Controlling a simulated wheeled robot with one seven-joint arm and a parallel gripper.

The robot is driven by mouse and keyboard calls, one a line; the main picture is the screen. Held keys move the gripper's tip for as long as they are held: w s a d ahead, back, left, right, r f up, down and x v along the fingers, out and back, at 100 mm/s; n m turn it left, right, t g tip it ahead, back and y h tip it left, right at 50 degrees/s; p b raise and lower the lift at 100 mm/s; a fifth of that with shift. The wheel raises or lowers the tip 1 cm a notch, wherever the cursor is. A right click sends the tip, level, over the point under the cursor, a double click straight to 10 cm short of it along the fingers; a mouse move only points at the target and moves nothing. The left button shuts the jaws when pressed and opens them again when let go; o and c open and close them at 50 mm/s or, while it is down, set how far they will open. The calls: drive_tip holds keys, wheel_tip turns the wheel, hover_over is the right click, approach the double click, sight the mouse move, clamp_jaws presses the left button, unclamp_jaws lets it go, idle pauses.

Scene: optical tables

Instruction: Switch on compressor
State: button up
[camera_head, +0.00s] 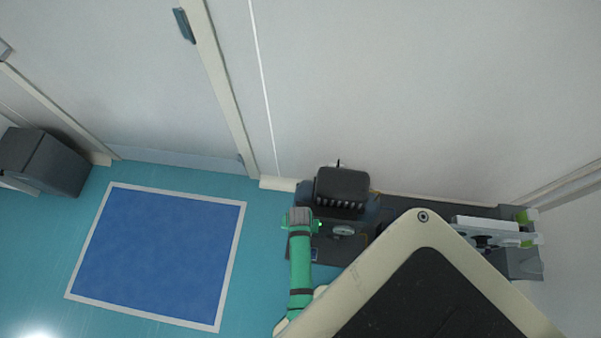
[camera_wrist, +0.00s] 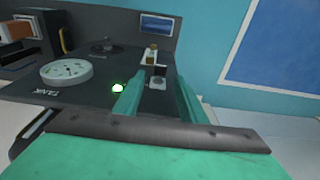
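The compressor (camera_head: 342,187) is a dark unit against the wall in the head view. In the wrist view its dark top panel (camera_wrist: 105,68) carries a round pale gauge (camera_wrist: 66,74) marked TANK. A small grey and black fitting (camera_wrist: 158,77), perhaps the switch, shows between my fingers; its position cannot be read. A small bright light (camera_wrist: 117,88) glows with a green edge beside the left finger. My green gripper (camera_head: 301,219) is at the panel's left side, its fingers apart and empty in the wrist view (camera_wrist: 160,88). Contact with the panel cannot be told.
A blue floor mat (camera_head: 158,255) with a white border lies left of the compressor. A dark grey box (camera_head: 42,162) stands at the far left. Light equipment with green parts (camera_head: 495,231) is on the right. The wall (camera_head: 400,90) is close behind the compressor.

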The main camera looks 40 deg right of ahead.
wheel_tip(320, 180, up, 8)
drive_tip(key=shift+s+a+f, duration=0.25)
drive_tip(key=shift+a, duration=0.1)
idle(0.4)
drive_tip(key=s+a+r+n+t+h, duration=0.1)
drive_tip(key=a+r+n+t, duration=0.2)
drive_tip(key=a, duration=0.4)
drive_tip(key=s+a+r+n+t+h, duration=0.1)
drive_tip(key=s+a+r+n+t, duration=0.15)
drive_tip(key=a+r, duration=0.35)
drive_tip(key=s+a+r+n+t+y, duration=0.1)
drive_tip(key=s+a+r+t, duration=0.1)
drive_tip(key=r, duration=0.6)
drive_tip(key=s+a+r+n+t+y, duration=0.1)
drive_tip(key=r+t, duration=0.3)
drive_tip(key=r, duration=0.4)
drive_tip(key=s+a+r+n+t+y, duration=0.1)
drive_tip(key=s+a+r+n+t, duration=0.1)
drive_tip(key=r, duration=0.7)
drive_tip(key=shift+s+a+t, duration=0.45)
drive_tip(key=shift+s+a, duration=0.3)
drive_tip(key=shift+a, duration=0.2)
drive_tip(key=shift+n, duration=0.25)
drive_tip(key=shift+c, duration=0.9)
drive_tip(key=shift+w, duration=0.1)
